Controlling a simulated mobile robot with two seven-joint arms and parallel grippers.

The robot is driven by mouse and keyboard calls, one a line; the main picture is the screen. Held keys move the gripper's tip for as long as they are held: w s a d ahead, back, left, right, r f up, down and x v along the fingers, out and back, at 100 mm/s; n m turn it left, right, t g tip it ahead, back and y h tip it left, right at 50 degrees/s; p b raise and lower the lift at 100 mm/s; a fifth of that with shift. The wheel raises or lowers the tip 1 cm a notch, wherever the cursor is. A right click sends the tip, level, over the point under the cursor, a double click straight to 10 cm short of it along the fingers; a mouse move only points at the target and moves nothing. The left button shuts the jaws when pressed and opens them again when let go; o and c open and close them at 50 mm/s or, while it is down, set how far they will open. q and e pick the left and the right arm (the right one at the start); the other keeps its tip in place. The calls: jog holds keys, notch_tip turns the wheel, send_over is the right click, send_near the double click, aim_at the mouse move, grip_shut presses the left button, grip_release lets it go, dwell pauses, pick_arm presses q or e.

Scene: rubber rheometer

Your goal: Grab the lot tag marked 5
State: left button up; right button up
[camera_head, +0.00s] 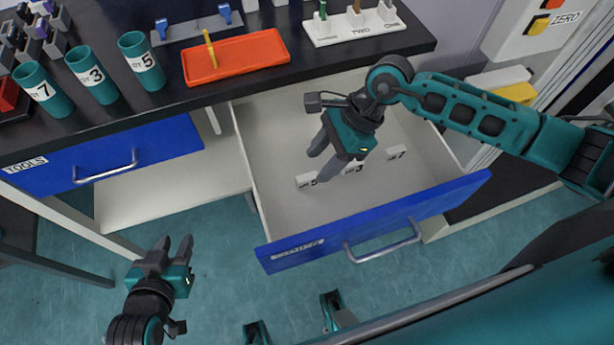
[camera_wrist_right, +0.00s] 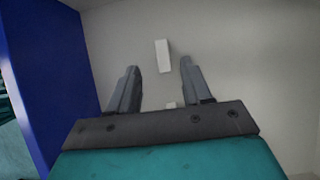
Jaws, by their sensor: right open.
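The lot tag marked 5 (camera_head: 307,181) is a small white block standing on the floor of the open drawer, leftmost in a row with the tags marked 3 (camera_head: 354,167) and 7 (camera_head: 396,153). My right gripper (camera_head: 317,162) is inside the drawer space, open and empty, its fingers pointing toward the tag marked 5. In the right wrist view a white tag (camera_wrist_right: 162,55), apparently the 5, shows ahead between the open fingers, its number not visible. My left gripper (camera_head: 176,243) is open and empty above the floor at lower left.
The blue-fronted drawer (camera_head: 380,222) is pulled out, with walls around the tags. A shut blue TOOLS drawer (camera_head: 100,160) is at left. On the black counter stand teal cups marked 7, 3 and 5 (camera_head: 142,62), an orange tray (camera_head: 235,58) and a white rack (camera_head: 352,27).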

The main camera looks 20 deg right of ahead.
aim_at(309, 176)
jog(key=x, duration=0.5)
jog(key=shift+w+f, duration=0.2)
jog(key=shift+f, duration=0.3)
jog(key=shift+d, duration=0.1)
grip_shut()
